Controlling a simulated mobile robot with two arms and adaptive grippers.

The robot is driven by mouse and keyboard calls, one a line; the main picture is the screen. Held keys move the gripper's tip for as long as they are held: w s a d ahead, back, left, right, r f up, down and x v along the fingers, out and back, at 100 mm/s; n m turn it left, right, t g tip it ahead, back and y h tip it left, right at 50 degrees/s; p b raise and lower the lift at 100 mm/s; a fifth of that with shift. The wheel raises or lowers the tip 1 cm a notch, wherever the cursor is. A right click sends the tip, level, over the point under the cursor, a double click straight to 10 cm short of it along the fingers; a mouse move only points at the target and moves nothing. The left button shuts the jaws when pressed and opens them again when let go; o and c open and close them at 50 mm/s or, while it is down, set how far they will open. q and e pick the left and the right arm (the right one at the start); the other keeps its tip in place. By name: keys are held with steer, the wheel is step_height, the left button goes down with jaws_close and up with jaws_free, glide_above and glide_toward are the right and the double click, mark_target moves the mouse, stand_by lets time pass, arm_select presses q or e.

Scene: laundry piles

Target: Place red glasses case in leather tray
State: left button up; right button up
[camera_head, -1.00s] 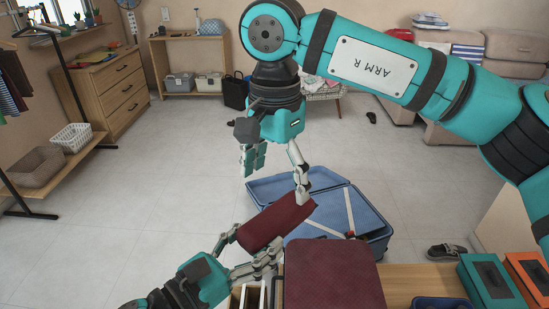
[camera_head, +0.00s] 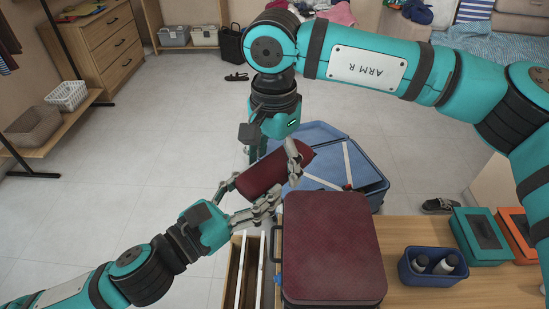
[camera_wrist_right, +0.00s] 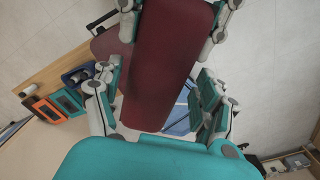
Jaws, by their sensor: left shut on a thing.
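The red glasses case (camera_head: 262,178) is a dark red, rounded long case, held tilted in the air. My left gripper (camera_head: 245,200) is shut on its lower left part. My right gripper (camera_head: 275,160) hangs over its upper part, with one finger in front of it. In the right wrist view, the case (camera_wrist_right: 170,75) reaches between my right fingers, and gaps show beside its end, so this gripper looks open around it.
An open blue suitcase (camera_head: 370,182) lies on the floor behind the case. On the table (camera_head: 420,298) are a blue bin (camera_head: 408,275) with bottles, a green box (camera_head: 480,236) and an orange box (camera_head: 519,232).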

steer(key=c, duration=0.9)
arm_select(q)
steer(key=o, duration=0.8)
arm_select(e)
steer(key=shift+c, duration=1.1)
arm_select(q)
steer(key=o, duration=0.5)
